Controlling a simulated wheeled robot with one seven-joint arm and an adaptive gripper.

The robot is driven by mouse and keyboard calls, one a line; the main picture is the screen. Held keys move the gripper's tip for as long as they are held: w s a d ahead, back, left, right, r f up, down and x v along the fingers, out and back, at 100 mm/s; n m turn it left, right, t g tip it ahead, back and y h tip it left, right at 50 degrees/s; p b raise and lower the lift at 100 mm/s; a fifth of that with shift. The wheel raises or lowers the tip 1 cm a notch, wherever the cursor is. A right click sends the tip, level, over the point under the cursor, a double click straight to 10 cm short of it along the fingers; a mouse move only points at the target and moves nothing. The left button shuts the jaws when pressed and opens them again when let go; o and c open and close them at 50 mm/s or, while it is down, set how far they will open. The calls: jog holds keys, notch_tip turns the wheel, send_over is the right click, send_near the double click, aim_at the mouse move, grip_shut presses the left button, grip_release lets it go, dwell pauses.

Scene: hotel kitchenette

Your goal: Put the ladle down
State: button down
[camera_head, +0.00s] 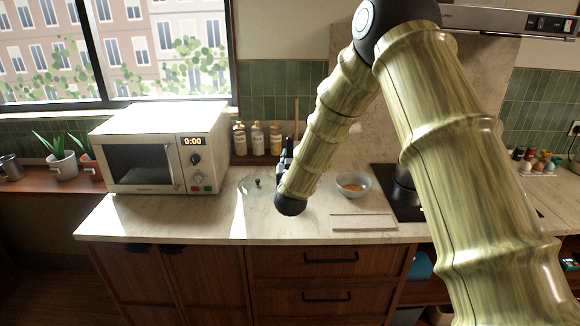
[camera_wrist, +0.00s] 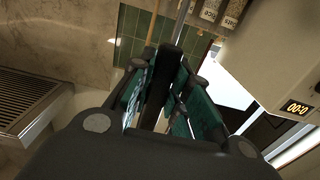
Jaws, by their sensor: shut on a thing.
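My gripper (camera_wrist: 166,76) shows in the wrist view, with its green-padded fingers closed around the black handle of the ladle (camera_wrist: 159,88). A thin metal shaft (camera_wrist: 184,18) runs on from the handle to the top edge of the picture. The ladle's bowl is not in view. In the head view my gripper (camera_head: 286,150) is mostly hidden behind my own arm, above the back of the counter (camera_head: 220,215). I cannot make out the ladle there, nor whether it touches anything.
A microwave (camera_head: 145,165) stands left on the counter. A glass lid (camera_head: 257,184) lies right of it. A bowl of orange food (camera_head: 353,186), a pale board (camera_head: 362,222) and a dark hob (camera_head: 393,180) are to the right. Several bottles (camera_head: 257,138) stand behind. The front middle counter is clear.

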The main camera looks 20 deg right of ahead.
jog(key=shift+s+f+p, duration=0.1)
jog(key=shift+f+p, duration=0.2)
jog(key=shift+f, duration=0.05)
notch_tip(320, 180, down, 2)
jog(key=shift+f+p, duration=0.15)
jog(key=shift+p, duration=0.5)
jog(key=shift+f, duration=0.15)
jog(key=shift+f, duration=0.2)
jog(key=c, duration=1.3)
grip_release()
jog(key=shift+c, duration=0.2)
jog(key=shift+r, duration=0.1)
